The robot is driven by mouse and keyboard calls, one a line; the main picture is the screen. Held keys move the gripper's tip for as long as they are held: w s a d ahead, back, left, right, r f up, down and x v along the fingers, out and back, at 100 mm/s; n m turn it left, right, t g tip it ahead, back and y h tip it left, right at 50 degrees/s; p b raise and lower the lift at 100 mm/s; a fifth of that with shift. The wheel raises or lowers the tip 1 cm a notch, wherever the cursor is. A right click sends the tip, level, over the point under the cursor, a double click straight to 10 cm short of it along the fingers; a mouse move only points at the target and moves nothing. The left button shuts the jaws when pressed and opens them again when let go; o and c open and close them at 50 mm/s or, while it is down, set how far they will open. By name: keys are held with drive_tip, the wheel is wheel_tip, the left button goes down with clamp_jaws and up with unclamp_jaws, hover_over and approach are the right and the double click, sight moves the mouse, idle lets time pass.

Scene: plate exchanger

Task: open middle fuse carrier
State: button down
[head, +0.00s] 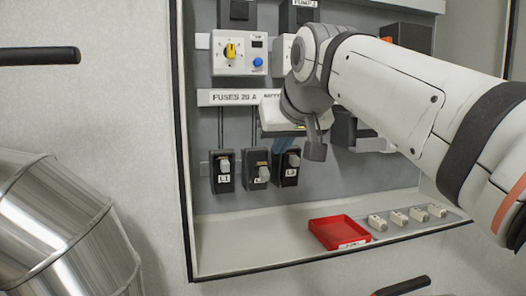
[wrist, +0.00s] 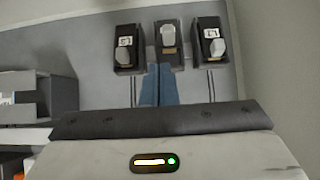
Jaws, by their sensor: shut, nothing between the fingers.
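Three black fuse carriers hang in a row on the cabinet's back panel: L1 (head: 223,171), the middle one (head: 256,168) and L3 (head: 286,168). The wrist view shows them upside down, with the middle carrier (wrist: 168,45) between L3 (wrist: 126,50) and L1 (wrist: 211,44). The middle one's grey handle lies over its label area, with a tan patch showing beside it; the outer two handles leave their labels clear. My gripper (wrist: 158,68) has its blue fingers together and empty, apart from the middle carrier in the wrist view. In the head view its fingers (head: 277,144) show just above the carriers.
A red tray (head: 339,232) and several small pale labelled pieces (head: 408,217) lie on the cabinet floor at right. The left cabinet floor is clear.

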sight(266, 166)
drive_tip(key=w+a+f, duration=0.1)
drive_tip(key=w, duration=0.1)
drive_tip(key=w+a+f+p, duration=0.1)
drive_tip(key=w, duration=0.2)
drive_tip(key=w+a+f+p, duration=0.1)
drive_tip(key=w, duration=0.1)
drive_tip(key=shift+w+f, duration=0.25)
drive_tip(key=shift+w, duration=0.1)
drive_tip(key=shift+s+a, duration=0.1)
drive_tip(key=shift+a, duration=0.15)
drive_tip(key=shift+s+d+f+t+b, duration=0.1)
drive_tip(key=shift+d+f+t+b, duration=0.2)
drive_tip(key=shift+b, duration=0.4)
drive_tip(key=shift+s+r, duration=0.1)
drive_tip(key=shift+r, duration=0.05)
